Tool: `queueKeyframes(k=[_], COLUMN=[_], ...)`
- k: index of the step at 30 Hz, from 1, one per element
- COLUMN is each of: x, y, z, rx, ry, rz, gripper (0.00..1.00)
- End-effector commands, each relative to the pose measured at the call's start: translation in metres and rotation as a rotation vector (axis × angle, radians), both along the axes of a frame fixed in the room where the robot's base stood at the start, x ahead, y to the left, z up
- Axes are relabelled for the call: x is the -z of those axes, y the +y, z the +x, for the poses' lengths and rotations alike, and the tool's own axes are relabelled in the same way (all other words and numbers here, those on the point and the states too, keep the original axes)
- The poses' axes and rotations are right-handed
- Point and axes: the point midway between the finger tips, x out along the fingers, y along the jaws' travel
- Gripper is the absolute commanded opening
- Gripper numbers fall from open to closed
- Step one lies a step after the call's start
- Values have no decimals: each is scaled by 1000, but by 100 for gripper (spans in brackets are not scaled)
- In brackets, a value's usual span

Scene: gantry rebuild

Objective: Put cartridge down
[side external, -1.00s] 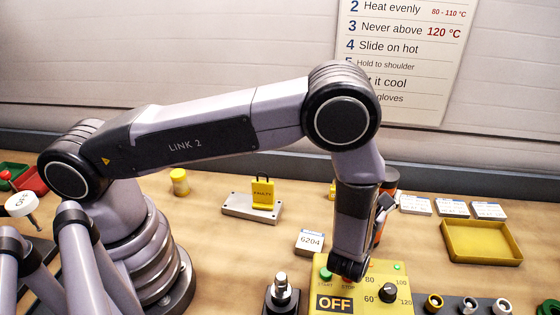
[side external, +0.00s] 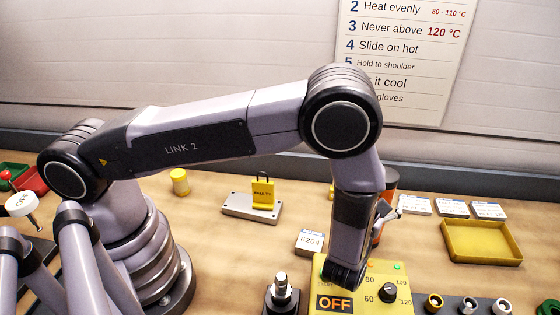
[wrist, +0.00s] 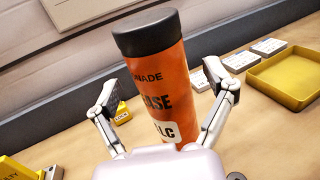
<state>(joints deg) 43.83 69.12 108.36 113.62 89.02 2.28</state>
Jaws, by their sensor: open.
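The cartridge (wrist: 158,95) is an orange cylinder with a black cap and printed label. It stands upright in the wrist view, slightly tilted by the camera angle; its base is hidden behind my gripper's body. My gripper (wrist: 163,92) is open, with one finger on each side of the cartridge and visible gaps on both sides. In the side view the cartridge (side external: 391,184) shows only partly behind my wrist, near the back of the bench.
A yellow tray (side external: 482,261) and several white labelled boxes (side external: 453,208) lie to the right. A yellow control box (side external: 362,300) reading OFF is in front. A metal plate (side external: 236,206) with a yellow tag and a 6204 box (side external: 310,242) stand left.

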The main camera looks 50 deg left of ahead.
Motion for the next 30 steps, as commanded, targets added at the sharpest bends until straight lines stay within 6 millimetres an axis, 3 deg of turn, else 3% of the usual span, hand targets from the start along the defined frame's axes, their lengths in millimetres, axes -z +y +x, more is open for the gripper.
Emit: queueKeyframes(k=[9,15,18,20,22,25,30], x=[0,0,-9,-25,-52,-100,-166], y=[-28,-37,-32,-20,5,58,147], z=[-66,-89,-90,-86,-81,-81,-119], rx=[5,3,-34,-100,-224,-466,-892], ry=[0,0,-4,-11,-20,-39,-77], rz=[2,0,-20,-57,-128,-286,-636], gripper=[83,83,83,83,83,83,83])
